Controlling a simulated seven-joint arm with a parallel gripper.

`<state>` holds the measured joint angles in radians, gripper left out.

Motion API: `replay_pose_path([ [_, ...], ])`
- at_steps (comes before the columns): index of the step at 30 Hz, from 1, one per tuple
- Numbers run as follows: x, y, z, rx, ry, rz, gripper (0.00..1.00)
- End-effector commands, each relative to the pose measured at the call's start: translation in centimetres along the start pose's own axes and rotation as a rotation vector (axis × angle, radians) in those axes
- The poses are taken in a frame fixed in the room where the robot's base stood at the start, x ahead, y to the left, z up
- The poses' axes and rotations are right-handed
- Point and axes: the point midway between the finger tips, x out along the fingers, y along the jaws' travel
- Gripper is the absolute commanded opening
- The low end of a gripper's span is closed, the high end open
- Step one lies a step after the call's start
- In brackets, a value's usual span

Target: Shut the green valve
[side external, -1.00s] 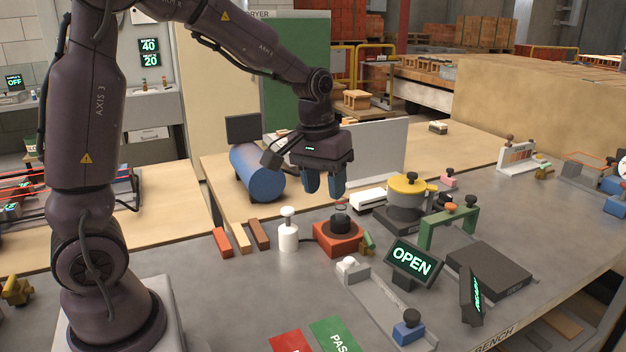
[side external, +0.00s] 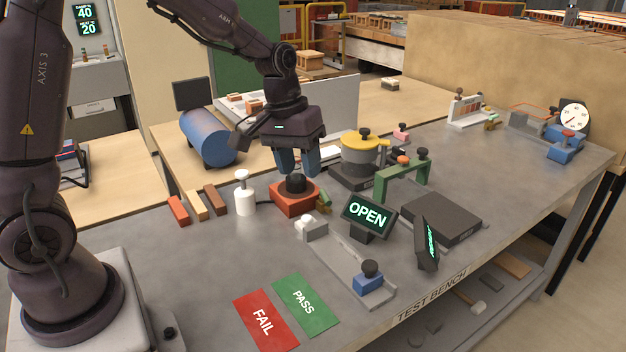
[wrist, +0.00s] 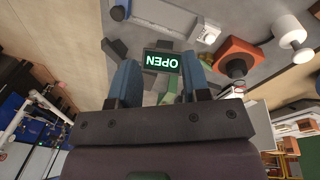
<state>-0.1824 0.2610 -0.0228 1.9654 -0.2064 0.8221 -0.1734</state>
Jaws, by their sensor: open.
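A small green lever on a brass-coloured body, which looks like the green valve (side external: 325,196), sits at the right side of the orange-red block (side external: 290,204) with a black knob on top. My gripper (side external: 298,168) is open and empty, fingers pointing down, above and behind that block in the side view. A tilted dark display (side external: 368,215) reads OPEN. In the wrist view, the display (wrist: 162,62) appears upside down between my blue fingers, and the orange-red block (wrist: 240,52) is right of them. I cannot clearly make out the valve there.
A green arch (side external: 404,178) and a yellow-lidded pot (side external: 362,146) stand to the right. A white bottle (side external: 243,198) is left of the block. A fixture with a blue block (side external: 368,281) lies in front.

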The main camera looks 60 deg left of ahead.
Motion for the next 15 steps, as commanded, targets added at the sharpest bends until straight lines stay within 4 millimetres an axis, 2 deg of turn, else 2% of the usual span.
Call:
replay_pose_path([
  [1,1.8,2.9,-2.8,-0.097,0.044,0.104,0.43],
  [3,3.1,6.7,-7.1,-0.294,0.137,0.270,0.43],
  [6,4.0,10.4,-13.0,-0.638,0.254,0.493,0.43],
  [7,4.1,11.1,-14.7,-0.754,0.285,0.556,0.43],
  [9,4.3,11.7,-18.6,-1.043,0.351,0.691,0.43],
  [11,4.6,11.3,-21.4,-1.311,0.401,0.791,0.43],
  [12,4.9,10.6,-23.0,-1.497,0.430,0.848,0.43],
  [14,5.6,9.1,-24.8,-1.790,0.471,0.915,0.43],
  [15,6.2,7.8,-25.6,-1.989,0.497,0.946,0.43],
])
